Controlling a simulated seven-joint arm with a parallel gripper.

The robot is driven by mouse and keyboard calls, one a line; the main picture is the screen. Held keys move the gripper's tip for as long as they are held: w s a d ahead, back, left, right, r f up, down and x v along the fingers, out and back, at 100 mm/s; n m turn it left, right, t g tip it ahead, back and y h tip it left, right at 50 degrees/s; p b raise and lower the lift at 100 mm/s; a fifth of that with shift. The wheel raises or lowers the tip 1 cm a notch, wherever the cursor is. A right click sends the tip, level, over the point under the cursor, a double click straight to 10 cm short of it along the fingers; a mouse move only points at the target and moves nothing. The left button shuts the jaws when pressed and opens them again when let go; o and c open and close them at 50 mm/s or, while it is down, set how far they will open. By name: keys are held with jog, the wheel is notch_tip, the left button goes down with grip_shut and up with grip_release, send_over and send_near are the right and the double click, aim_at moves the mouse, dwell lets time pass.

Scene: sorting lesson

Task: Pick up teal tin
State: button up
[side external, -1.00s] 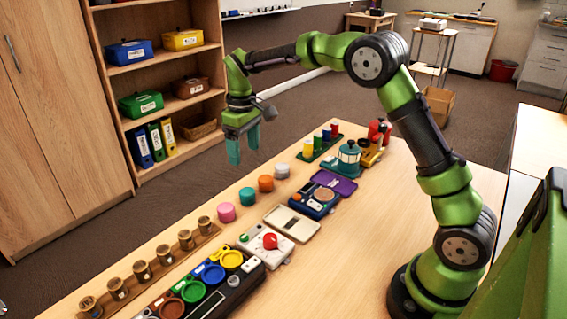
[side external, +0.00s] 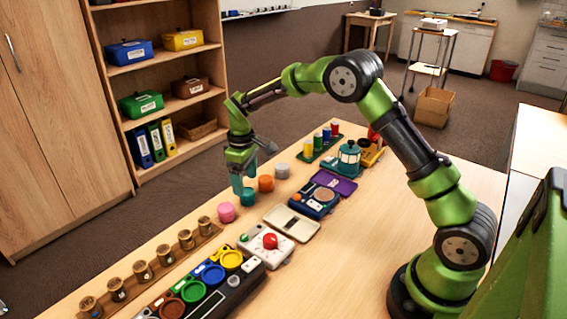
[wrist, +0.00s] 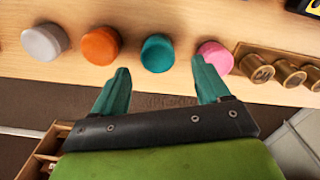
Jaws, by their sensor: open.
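The teal tin (side external: 248,197) is a small round tin on the table, in a row between a pink tin (side external: 226,212) and an orange tin (side external: 266,184). In the wrist view the teal tin (wrist: 157,53) lies just beyond the fingertips, roughly between their lines. My gripper (side external: 244,184) is open and empty, with teal fingers, close above the teal tin in the side view. In the wrist view my gripper (wrist: 160,72) shows its two fingers spread wide. The right finger is near the pink tin (wrist: 214,56) in that picture.
A grey-white tin (side external: 282,171) ends the row. Several brass pots on a wooden strip (side external: 213,233) stand nearby. A cream tray (side external: 292,223), a board with a red button (side external: 270,241) and a blue scale (side external: 313,201) lie to the right.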

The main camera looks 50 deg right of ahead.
aim_at(247, 191)
notch_tip(247, 191, down, 5)
jog(key=shift+s+d, duration=0.1)
jog(key=shift+d, duration=0.05)
jog(key=c, duration=1.1)
